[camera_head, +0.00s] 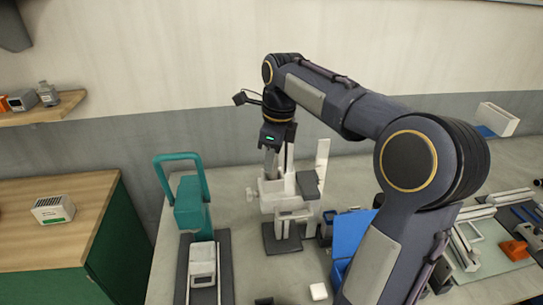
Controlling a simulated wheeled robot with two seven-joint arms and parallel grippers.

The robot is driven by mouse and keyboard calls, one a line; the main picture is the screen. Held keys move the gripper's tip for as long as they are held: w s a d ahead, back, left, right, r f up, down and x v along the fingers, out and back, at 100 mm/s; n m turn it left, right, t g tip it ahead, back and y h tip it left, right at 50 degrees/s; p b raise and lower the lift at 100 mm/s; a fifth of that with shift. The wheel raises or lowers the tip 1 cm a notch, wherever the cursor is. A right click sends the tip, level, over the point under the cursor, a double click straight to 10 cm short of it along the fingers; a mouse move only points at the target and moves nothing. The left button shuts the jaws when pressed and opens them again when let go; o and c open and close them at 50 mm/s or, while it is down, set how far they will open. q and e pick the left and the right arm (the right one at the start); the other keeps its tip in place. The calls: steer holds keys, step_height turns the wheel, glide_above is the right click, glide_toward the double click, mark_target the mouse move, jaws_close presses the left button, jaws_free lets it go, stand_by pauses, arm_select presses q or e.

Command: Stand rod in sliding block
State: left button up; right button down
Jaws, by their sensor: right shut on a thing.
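My right gripper (288,176) points down over the back middle of the bench, in front of a white stand (296,207) on a dark base. It is shut on a slim pale upright piece, which looks like the rod (290,160); its lower end is hard to separate from the stand behind. A white block with a grey face (203,262) sits on a dark track at the front left and may be the sliding block, but I cannot be sure. My left gripper is not in view.
A teal device with a looped handle (188,205) stands behind the track. A blue bin (350,235) is partly hidden by my right arm. Pale rails and an orange part (514,250) lie at the right.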

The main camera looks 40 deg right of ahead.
steer(key=shift+f+b, duration=0.4)
steer(key=shift+f, duration=0.25)
steer(key=c, duration=1.5)
jaws_free()
steer(key=shift+c, duration=0.2)
steer(key=shift+r, duration=0.1)
step_height(320, 180, up, 3)
steer(key=p, duration=0.2)
steer(key=shift+s+d+r+p, duration=0.1)
steer(key=shift+s+p, duration=0.05)
steer(key=shift+p, duration=0.2)
steer(key=shift+s+d+r, duration=0.1)
steer(key=shift+r, duration=1.2)
steer(key=shift+s+d+r, duration=0.1)
steer(key=shift+s+r, duration=0.05)
steer(key=shift+r, duration=1.1)
steer(key=shift+s+d+r, duration=0.1)
steer(key=shift+r, duration=1.2)
